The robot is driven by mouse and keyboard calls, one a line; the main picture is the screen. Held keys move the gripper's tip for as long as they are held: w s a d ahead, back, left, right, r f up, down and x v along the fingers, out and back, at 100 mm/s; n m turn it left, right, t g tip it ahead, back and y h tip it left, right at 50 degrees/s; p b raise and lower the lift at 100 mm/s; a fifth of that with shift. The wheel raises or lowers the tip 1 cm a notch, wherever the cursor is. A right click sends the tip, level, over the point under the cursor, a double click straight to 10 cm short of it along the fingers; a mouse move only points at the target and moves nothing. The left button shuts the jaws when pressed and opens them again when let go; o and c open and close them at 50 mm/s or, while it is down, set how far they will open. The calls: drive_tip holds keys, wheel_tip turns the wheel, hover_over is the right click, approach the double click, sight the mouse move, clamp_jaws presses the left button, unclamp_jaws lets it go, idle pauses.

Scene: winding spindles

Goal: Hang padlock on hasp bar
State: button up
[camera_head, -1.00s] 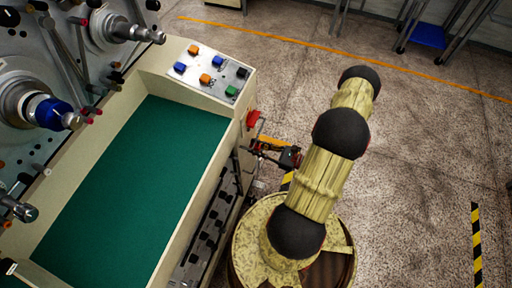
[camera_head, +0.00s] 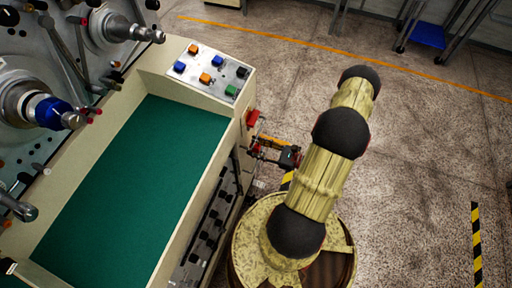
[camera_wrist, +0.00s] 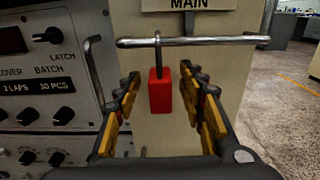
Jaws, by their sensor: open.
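The red padlock (camera_wrist: 160,92) hangs upright in the wrist view. Its grey shackle (camera_wrist: 158,52) rises to the horizontal metal hasp bar (camera_wrist: 215,41) and its top shows above the bar, so it appears looped over it. My gripper (camera_wrist: 160,80) is open, with one yellow-padded finger on each side of the padlock and a visible gap to it on both sides. In the head view my gripper (camera_head: 264,147) is at the right side of the machine, below the control panel.
A "MAIN" label (camera_wrist: 188,4) sits above the bar on the cream panel. A dark handle (camera_wrist: 94,70) and a knob panel (camera_wrist: 45,115) stand at left. Floor at right is clear.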

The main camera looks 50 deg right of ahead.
drive_tip(key=v, duration=1.2)
drive_tip(key=shift+f, duration=0.1)
drive_tip(key=s+a+r+n+g+y, duration=0.4)
drive_tip(key=s+a+n+g+y, duration=0.15)
drive_tip(key=a+n+g, duration=0.3)
drive_tip(key=w+a+r+n+g+h, duration=0.1)
drive_tip(key=w+r+n+g+h, duration=0.15)
drive_tip(key=r+n+h, duration=0.4)
drive_tip(key=w+a+r+n+g+h, duration=0.1)
drive_tip(key=w+r+n+g, duration=0.15)
drive_tip(key=r, duration=0.65)
drive_tip(key=w+a+r+n+g+h, duration=0.1)
drive_tip(key=w+r+n+g+h, duration=0.2)
drive_tip(key=r+n, duration=0.35)
drive_tip(key=w+a+r+n+t+h, duration=0.1)
drive_tip(key=a+r+n+t, duration=0.4)
drive_tip(key=a+r, duration=1.1)
drive_tip(key=shift+w+n+h, duration=0.2)
drive_tip(key=shift+n+h, duration=0.3)
drive_tip(key=shift+n, duration=0.7)
